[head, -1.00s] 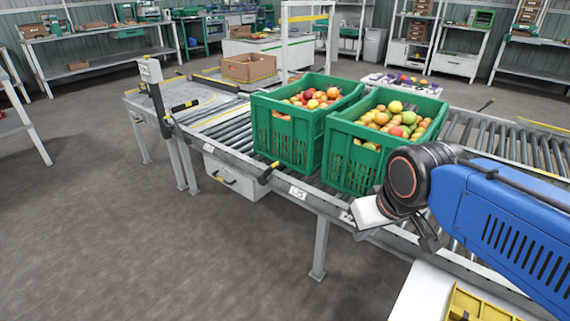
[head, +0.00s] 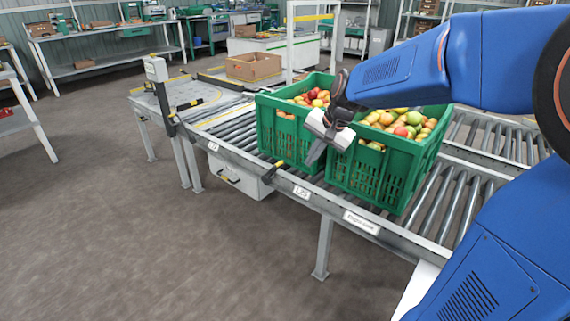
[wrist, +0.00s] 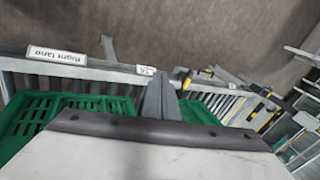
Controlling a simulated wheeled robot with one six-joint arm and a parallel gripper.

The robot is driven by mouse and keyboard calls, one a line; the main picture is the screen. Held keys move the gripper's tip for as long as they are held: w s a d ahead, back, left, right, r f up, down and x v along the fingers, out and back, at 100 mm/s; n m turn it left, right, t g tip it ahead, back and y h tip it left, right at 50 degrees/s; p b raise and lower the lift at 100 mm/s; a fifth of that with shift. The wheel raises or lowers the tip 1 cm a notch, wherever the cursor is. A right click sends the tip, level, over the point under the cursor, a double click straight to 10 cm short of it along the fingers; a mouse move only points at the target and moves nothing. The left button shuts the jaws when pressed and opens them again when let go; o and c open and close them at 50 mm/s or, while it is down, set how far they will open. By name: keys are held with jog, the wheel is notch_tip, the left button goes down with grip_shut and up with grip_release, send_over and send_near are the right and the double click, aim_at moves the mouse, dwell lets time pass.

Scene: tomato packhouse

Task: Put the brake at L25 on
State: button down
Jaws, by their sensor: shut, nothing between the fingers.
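A brake lever (head: 270,172), black with a yellow band, sits on the near rail of the roller conveyor, just left of a white label (head: 302,192) that appears to read L25. The lever points up and right, close to the left green crate. It also shows in the wrist view (wrist: 183,78), just beyond my fingers. My gripper (head: 312,158) is shut and empty. It hangs in front of the green crates, above and right of the lever, with its fingers pointing down and left. I see no contact with the lever.
Two green crates of tomatoes, left (head: 283,135) and right (head: 372,170), stand on the rollers behind my gripper. A "Right lane" label (head: 361,222) is on the rail. A post with another black-and-yellow lever (head: 188,104) stands further left. The floor in front is clear.

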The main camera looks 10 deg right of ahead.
jog(key=w+f+m, duration=0.2)
jog(key=w, duration=0.6)
jog(key=shift+d+f, duration=0.15)
jog(key=shift+f, duration=0.1)
jog(key=shift+f, duration=0.1)
jog(key=w+a+f, duration=0.5)
jog(key=w+f, duration=0.1)
jog(key=f, duration=0.2)
jog(key=shift+w, duration=0.3)
jog(key=shift+r, duration=0.1)
